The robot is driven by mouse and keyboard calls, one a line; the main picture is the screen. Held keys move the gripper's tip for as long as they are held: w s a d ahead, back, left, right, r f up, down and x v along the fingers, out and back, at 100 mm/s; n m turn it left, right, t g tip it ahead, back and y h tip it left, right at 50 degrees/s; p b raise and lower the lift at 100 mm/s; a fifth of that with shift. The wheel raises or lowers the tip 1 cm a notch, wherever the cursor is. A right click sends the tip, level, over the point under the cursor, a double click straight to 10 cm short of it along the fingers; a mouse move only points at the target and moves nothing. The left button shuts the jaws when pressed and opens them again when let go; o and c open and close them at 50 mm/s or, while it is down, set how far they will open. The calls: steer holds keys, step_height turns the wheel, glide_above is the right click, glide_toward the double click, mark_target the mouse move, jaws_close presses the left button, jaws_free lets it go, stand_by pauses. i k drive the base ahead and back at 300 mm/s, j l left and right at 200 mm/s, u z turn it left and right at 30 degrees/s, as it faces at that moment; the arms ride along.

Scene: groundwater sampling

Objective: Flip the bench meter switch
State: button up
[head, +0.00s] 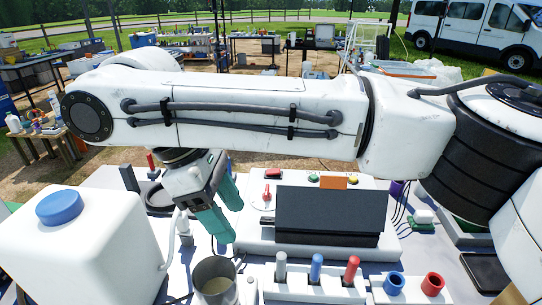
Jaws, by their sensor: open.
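The bench meter (300,243) is a white console with a dark slanted panel (331,210), standing on the bench right of centre. Its top left holds a red switch (272,172) and a small red and white lever or dial (267,196); I cannot tell which is the task's switch. My gripper (230,224), with teal fingers, is open and empty, pointing down just left of the meter and apart from the switch parts. My white arm crosses above the meter and hides what is behind it.
A white jug with a blue cap (60,207) stands at left. A metal cup (215,282) is in front of my gripper. A rack with white, blue and red handles (315,290) stands before the meter, beside blue and red rings (433,284). Green and yellow buttons sit along the meter's top.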

mark_target(276, 171)
steer(key=i, duration=1.4)
